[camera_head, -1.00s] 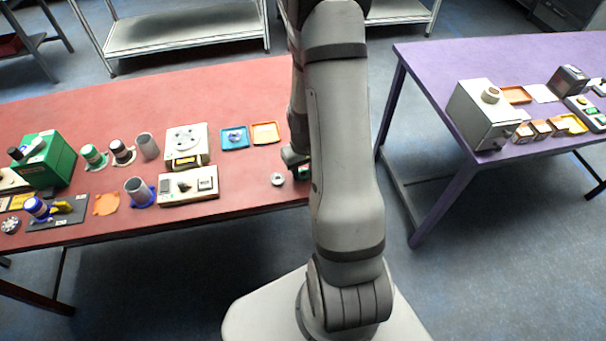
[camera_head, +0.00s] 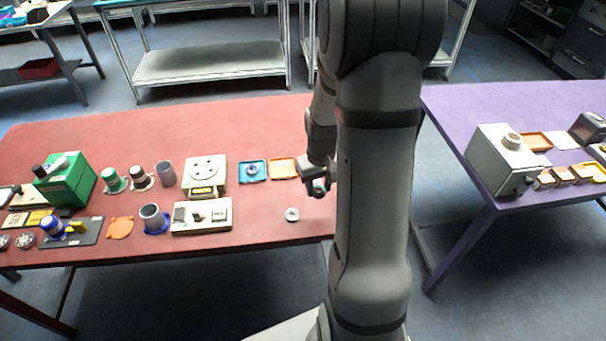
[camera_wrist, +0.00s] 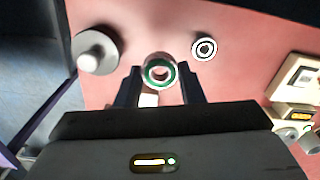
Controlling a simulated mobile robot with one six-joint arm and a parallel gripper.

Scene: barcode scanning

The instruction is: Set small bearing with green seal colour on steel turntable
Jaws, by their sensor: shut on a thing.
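The small bearing with the green seal (camera_wrist: 160,70) is between the two fingers of my gripper (camera_wrist: 159,86), which is shut on it; its green ring faces the wrist camera. In the head view my gripper (camera_head: 319,187) is above the right part of the red table, largely beside my own arm. A round grey disc with a white knob (camera_wrist: 97,50), which looks like the steel turntable, shows at the upper left of the wrist view, apart from the held bearing. In the head view my arm hides that spot.
Another bearing with a dark seal (camera_wrist: 204,48) lies on the red table (camera_head: 262,222), also visible in the head view (camera_head: 292,214). A white device (camera_head: 202,216), a blue tray (camera_head: 252,171) and an orange tray (camera_head: 283,168) stand left of my gripper. The purple table (camera_head: 455,115) is at right.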

